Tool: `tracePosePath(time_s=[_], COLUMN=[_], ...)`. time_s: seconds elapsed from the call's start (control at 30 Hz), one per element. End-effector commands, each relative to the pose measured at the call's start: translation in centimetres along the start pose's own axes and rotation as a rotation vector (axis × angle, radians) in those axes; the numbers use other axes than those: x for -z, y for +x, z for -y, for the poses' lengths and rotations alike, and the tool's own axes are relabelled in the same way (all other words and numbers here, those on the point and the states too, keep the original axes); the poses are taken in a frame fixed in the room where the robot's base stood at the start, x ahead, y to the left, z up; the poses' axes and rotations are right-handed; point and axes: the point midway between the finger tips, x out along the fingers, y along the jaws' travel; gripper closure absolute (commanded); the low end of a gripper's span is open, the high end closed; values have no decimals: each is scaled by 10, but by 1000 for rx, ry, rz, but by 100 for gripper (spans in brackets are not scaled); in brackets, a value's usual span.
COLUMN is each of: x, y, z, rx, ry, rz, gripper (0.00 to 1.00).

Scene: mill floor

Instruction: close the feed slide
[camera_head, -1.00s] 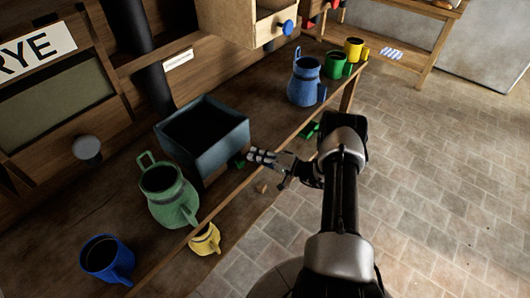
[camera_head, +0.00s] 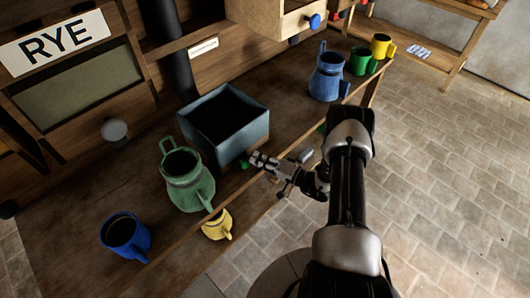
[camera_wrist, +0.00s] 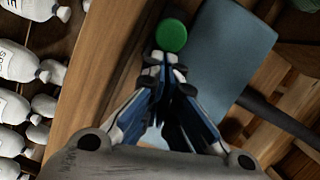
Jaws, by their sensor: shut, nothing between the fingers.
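A round green knob (camera_wrist: 171,36) sits just beyond my fingertips in the wrist view; I cannot tell whether they touch. In the head view a small bit of green (camera_head: 244,164) shows at the fingertips, below the bin's near side. I cannot tell for sure which part is the feed slide; the piece behind the green knob is mostly hidden. My gripper (camera_head: 256,160) is shut and empty at the bench's front edge, and its fingertips also show in the wrist view (camera_wrist: 164,62). A blue-grey open bin (camera_head: 255,138) stands on the bench beside the knob.
A green jug (camera_head: 185,185), a blue mug (camera_head: 125,238) and a yellow mug (camera_head: 217,225) stand left of my gripper. A blue jug (camera_head: 326,78) and smaller mugs stand right. A wooden drawer (camera_head: 297,22) with a blue knob juts out above. White labelled containers (camera_wrist: 20,62) lie below.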

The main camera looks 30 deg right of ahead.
Motion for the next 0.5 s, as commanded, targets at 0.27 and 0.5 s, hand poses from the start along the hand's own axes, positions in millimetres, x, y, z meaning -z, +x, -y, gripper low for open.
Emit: tracePosePath(time_s=[0.27, 0.5], x=[-4, 14], y=[1, -1], z=[0, -2], rx=[1, 3], ry=[3, -2], rz=[8, 7], gripper=[100, 100])
